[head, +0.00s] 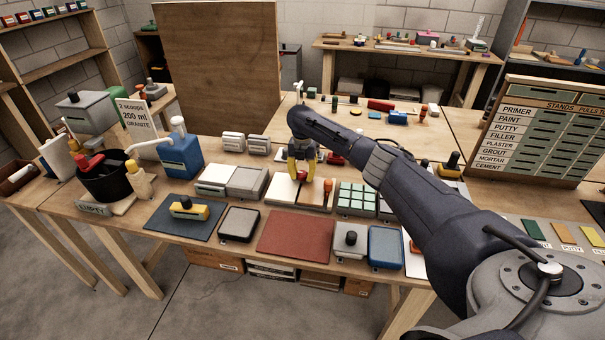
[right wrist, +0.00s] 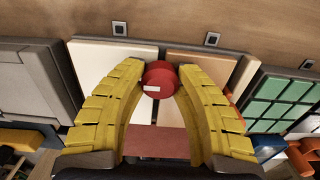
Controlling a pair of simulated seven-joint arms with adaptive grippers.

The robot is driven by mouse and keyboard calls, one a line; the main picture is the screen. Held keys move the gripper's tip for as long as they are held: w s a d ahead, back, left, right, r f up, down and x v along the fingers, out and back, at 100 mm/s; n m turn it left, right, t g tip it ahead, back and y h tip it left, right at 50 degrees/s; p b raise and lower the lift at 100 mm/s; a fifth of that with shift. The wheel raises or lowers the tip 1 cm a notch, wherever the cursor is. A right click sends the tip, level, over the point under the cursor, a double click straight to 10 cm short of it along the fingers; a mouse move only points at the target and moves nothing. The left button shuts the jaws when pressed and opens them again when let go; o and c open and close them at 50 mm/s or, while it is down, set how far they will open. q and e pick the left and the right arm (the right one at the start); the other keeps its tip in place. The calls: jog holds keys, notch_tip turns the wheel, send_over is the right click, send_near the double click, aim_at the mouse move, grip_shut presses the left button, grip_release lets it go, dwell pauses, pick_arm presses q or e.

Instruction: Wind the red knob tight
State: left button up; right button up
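The red knob (right wrist: 159,80) is a round red cap with a pale mark on its face, set at a board of white and tan panels (right wrist: 185,62). In the right wrist view the yellow fingers of my right gripper (right wrist: 160,75) lie on both sides of it, their tips against its sides. In the head view my right gripper (head: 301,172) points down over the white and tan board (head: 283,190), with a bit of red between its fingertips. The knob's base is hidden. My left gripper is not in view.
A red-handled tool (head: 327,187) stands close right of the gripper, beside a green-tiled tray (head: 356,198). Grey boxes (head: 246,182) are on the left. A red-brown mat (head: 295,235) lies in front. A blue jug (head: 180,155) and black bucket (head: 104,182) stand farther left.

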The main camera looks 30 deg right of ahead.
grip_shut()
jog(key=m, duration=0.6)
jog(key=shift+m, duration=1.4)
jog(key=m, duration=0.3)
jog(key=shift+f+m, duration=0.1)
jog(key=shift+m, duration=0.3)
jog(key=m, duration=0.5)
jog(key=shift+s, duration=0.1)
jog(key=shift+o, duration=1.8)
grip_release()
